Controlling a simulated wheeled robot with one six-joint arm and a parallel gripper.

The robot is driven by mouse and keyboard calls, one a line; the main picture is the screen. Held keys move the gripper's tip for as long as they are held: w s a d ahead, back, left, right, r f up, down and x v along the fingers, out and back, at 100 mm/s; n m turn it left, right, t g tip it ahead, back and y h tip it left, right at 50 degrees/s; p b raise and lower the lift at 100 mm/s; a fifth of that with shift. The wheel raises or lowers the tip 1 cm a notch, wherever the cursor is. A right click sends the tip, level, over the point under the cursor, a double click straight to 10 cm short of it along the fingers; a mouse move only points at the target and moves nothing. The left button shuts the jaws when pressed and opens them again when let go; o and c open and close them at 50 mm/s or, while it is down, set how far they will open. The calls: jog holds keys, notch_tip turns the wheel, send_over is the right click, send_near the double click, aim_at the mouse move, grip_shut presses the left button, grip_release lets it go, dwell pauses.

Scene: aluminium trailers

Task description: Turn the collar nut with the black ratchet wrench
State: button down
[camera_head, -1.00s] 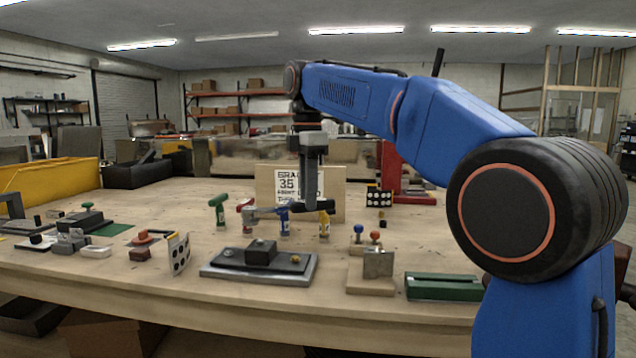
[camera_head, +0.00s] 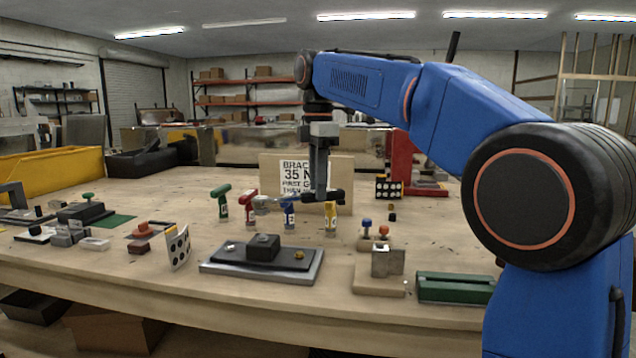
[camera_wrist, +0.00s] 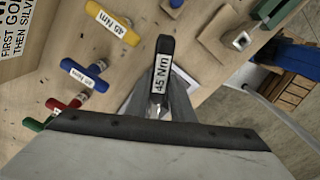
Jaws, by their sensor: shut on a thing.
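My gripper (camera_head: 321,194) is above the middle of the bench, shut on the black ratchet wrench (camera_head: 336,196). The wrench lies roughly level, its grey head out to the left. I cannot tell which part is the collar nut.
Green (camera_head: 221,200), red (camera_head: 249,205), blue (camera_head: 289,213) and yellow (camera_head: 330,218) handled tools stand behind the fixture, close to the wrench. A text sign (camera_head: 297,178) stands behind them. A metal block (camera_head: 388,262) and a green case (camera_head: 455,288) are at the right front.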

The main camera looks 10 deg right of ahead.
jog(key=shift+f, duration=2.85)
jog(key=shift+s+m, duration=0.4)
jog(key=shift+s, duration=0.2)
jog(key=s+a+m, duration=0.1)
jog(key=s+m, duration=0.2)
jog(key=s+a+m, duration=0.1)
jog(key=s+m, duration=0.2)
jog(key=s+a+m, duration=0.1)
jog(key=s+m, duration=0.2)
jog(key=shift+s, duration=0.4)
jog(key=s+a+m, duration=0.4)
jog(key=a+m, duration=0.8)
jog(key=shift+s, duration=0.25)
jog(key=shift+f, duration=0.1)
